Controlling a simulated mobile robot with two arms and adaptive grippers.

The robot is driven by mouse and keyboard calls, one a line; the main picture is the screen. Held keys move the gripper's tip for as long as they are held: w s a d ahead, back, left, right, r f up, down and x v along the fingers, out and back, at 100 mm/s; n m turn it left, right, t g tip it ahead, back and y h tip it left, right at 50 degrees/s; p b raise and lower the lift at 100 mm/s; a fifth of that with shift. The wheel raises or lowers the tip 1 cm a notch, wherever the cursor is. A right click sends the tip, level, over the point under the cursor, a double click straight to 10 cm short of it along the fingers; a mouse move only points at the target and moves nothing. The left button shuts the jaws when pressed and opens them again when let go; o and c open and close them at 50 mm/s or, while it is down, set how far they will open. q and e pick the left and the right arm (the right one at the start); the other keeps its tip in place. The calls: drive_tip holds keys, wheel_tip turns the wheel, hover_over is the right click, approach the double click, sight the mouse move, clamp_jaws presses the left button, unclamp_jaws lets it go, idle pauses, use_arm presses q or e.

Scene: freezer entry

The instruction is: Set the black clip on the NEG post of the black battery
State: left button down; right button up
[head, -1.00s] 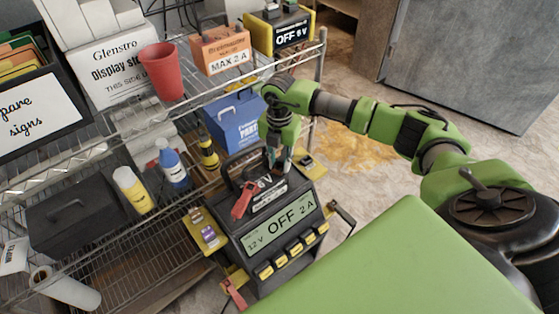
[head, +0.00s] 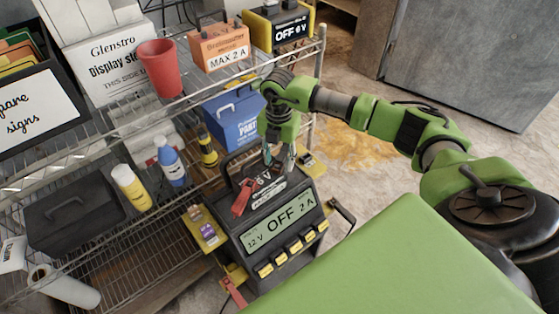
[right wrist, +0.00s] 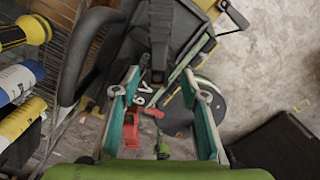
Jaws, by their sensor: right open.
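A dark clip handle (head: 343,211) sticks out at the charger's right side and looks like the black clip. One red clip-like piece (head: 243,197) lies against the charger's top front; another red handle (head: 235,292) is at its lower left. I cannot make out a NEG post or identify the black battery. My left gripper is out of view.
A wire shelf (head: 165,108) on the left carries a red cup (head: 161,70), an orange unit (head: 219,48), a yellow-black unit (head: 280,28) and a blue box (head: 236,118). Bottles (head: 171,163) and a dark toolbox (head: 72,212) sit lower.

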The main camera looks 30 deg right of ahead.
wheel_tip(320, 180, up, 11)
idle(0.3)
drive_tip(key=shift+d, duration=0.1)
